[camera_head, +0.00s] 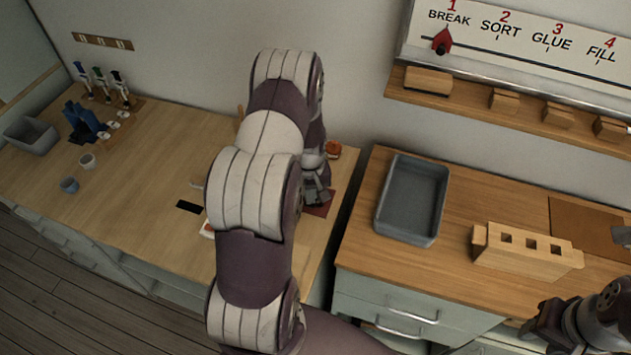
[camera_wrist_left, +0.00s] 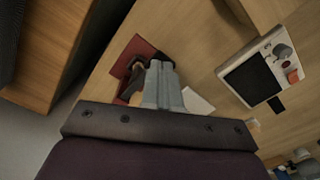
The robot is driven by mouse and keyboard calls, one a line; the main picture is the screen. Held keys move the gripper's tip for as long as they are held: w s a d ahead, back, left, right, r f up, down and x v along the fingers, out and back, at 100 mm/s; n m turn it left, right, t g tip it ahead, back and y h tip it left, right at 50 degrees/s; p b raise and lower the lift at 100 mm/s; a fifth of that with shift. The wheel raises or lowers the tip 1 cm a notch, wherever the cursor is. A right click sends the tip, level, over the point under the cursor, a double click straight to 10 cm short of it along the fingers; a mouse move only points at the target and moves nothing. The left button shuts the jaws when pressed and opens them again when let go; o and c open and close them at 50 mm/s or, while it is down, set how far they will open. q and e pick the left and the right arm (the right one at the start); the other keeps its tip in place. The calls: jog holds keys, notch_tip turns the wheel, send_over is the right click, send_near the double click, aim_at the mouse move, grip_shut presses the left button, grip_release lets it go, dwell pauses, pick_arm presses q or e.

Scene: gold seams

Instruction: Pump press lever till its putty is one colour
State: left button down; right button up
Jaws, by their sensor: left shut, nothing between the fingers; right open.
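My left gripper (camera_head: 318,190) reaches down over the right end of the left bench. In the left wrist view its grey fingers (camera_wrist_left: 162,85) are together with nothing between them. Beyond the fingertips is a dark red plate (camera_wrist_left: 147,50), also seen in the head view (camera_head: 322,208). A dark brown part (camera_wrist_left: 133,72) on the plate lies beside the fingers, partly covered; it may be the press or its lever, and I cannot tell whether they touch. I cannot make out any putty. My right gripper (camera_head: 545,322) is open and empty at the lower right, near the right bench's front edge.
A white device with a dark screen (camera_wrist_left: 250,80) stands right of the fingers in the wrist view. A small orange-brown object (camera_head: 333,149) is behind my left gripper. The right bench holds a grey tray (camera_head: 438,205) and a wooden block with square holes (camera_head: 527,262). A gap separates the benches.

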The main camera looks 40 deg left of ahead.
pick_arm(q)
jog(key=shift+f+b, duration=0.35)
jog(key=shift+f, duration=0.35)
dwell(0.8)
jog(key=shift+r+p, duration=0.75)
jog(key=shift+r, duration=0.05)
jog(key=shift+f+b, duration=0.55)
jog(key=shift+f, duration=0.2)
dwell(0.5)
